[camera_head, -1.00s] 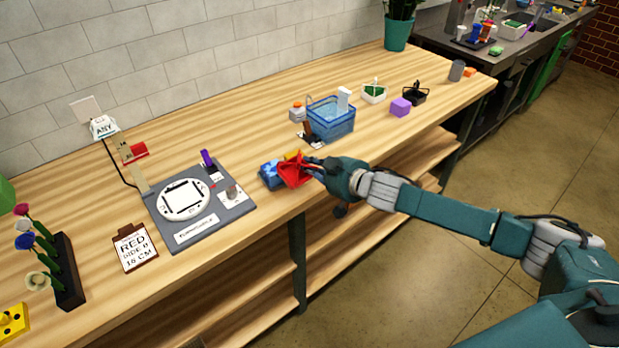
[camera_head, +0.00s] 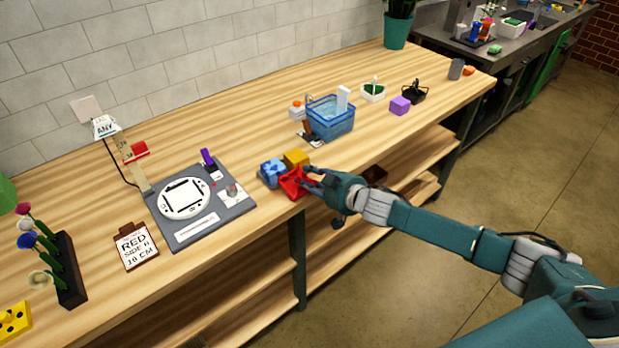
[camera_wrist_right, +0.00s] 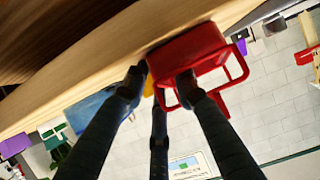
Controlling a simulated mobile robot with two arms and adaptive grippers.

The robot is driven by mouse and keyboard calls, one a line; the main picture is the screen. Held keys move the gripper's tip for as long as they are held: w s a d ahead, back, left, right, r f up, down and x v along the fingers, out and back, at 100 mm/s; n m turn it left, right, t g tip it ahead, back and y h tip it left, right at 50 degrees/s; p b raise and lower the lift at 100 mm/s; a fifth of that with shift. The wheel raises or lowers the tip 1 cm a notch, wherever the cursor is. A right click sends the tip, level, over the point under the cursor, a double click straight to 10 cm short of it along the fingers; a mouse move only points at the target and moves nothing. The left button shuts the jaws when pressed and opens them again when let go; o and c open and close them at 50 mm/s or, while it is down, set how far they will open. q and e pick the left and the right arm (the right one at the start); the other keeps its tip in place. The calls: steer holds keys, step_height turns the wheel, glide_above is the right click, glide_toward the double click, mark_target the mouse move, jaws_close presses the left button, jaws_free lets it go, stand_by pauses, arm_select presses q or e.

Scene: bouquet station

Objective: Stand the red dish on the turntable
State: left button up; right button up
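The red dish (camera_head: 292,183) sits near the front edge of the wooden bench, beside a blue block and a yellow block. In the right wrist view the red dish (camera_wrist_right: 195,48) shows an open frame of thin bars on one side. My right gripper (camera_head: 313,181) is at the dish's right side. In the wrist view its fingers (camera_wrist_right: 158,88) are spread around one wall, one beside it and one overlapping the dish; I cannot tell if they grip. The turntable (camera_head: 184,199), a white round plate on a grey base, is empty to the left. My left gripper is out of view.
The blue block (camera_head: 271,173) and yellow block (camera_head: 296,158) stand close to the dish. A blue basket (camera_head: 331,121) is behind. A card reading RED (camera_head: 135,246) and a flower rack (camera_head: 67,271) are on the left. Bare bench lies between the blue block and the turntable base.

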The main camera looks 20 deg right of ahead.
steer(key=shift+f+b, duration=0.15)
steer(key=shift+b, duration=0.2)
steer(key=b+v, duration=0.3)
steer(key=v, duration=0.8)
steer(key=shift+d, duration=0.2)
